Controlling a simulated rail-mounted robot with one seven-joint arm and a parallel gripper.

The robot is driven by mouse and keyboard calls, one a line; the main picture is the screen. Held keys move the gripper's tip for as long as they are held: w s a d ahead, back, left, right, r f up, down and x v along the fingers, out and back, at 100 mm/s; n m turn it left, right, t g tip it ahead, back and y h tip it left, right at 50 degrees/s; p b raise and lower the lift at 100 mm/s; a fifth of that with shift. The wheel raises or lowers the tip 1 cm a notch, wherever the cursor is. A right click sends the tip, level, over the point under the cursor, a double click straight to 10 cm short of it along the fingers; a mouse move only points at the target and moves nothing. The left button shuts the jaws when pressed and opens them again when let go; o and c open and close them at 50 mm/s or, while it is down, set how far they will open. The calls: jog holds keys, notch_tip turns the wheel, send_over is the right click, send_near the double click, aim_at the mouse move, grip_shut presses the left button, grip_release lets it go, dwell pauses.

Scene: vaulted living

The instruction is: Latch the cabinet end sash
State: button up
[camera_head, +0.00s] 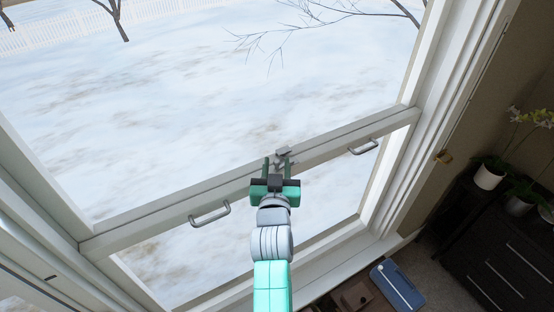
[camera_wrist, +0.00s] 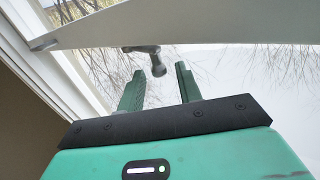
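The window sash has a white rail (camera_head: 335,145) running across the large window, with snow outside. A small grey metal latch (camera_head: 283,152) sits at the middle of the rail. In the wrist view the latch (camera_wrist: 150,58) has a flat arm and a rounded knob end. My gripper (camera_head: 277,161) is at the latch, its green fingers apart. In the wrist view my gripper (camera_wrist: 159,70) is open and empty, with the knob just past and between the fingertips. I cannot tell whether a finger touches it. The latch's base is partly hidden.
Two grey bar handles, a left one (camera_head: 210,215) and a right one (camera_head: 364,147), stick out from the rail on either side of my gripper. A dark cabinet (camera_head: 500,255) with potted plants (camera_head: 488,175) stands at the right. A blue box (camera_head: 397,285) lies on the floor.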

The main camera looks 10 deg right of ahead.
aim_at(274, 169)
jog(key=shift+x, duration=1.05)
grip_shut()
jog(key=b, duration=0.2)
jog(key=shift+w+a+f+b, duration=0.1)
jog(key=shift+w+f+b, duration=0.05)
jog(key=shift+f+b, duration=0.25)
jog(key=h+b, duration=0.1)
jog(key=b, duration=0.1)
jog(key=shift+w+a+b, duration=0.1)
jog(key=shift+a+b, duration=0.05)
jog(key=shift+b, duration=0.15)
jog(key=h+b, duration=0.1)
jog(key=b, duration=0.2)
jog(key=m+g+b, duration=0.1)
jog(key=b, duration=0.2)
jog(key=shift+w+f+m+h, duration=0.2)
jog(key=shift+m+h, duration=0.1)
jog(key=shift+h, duration=0.1)
jog(key=b, duration=0.2)
jog(key=shift+r+m+h+b, duration=0.15)
jog(key=shift+m+h+b, duration=0.25)
jog(key=shift+r+g+h+b, duration=0.25)
jog(key=shift+g+h+b, duration=0.05)
jog(key=shift+b, duration=0.2)
jog(key=shift+r, duration=0.1)
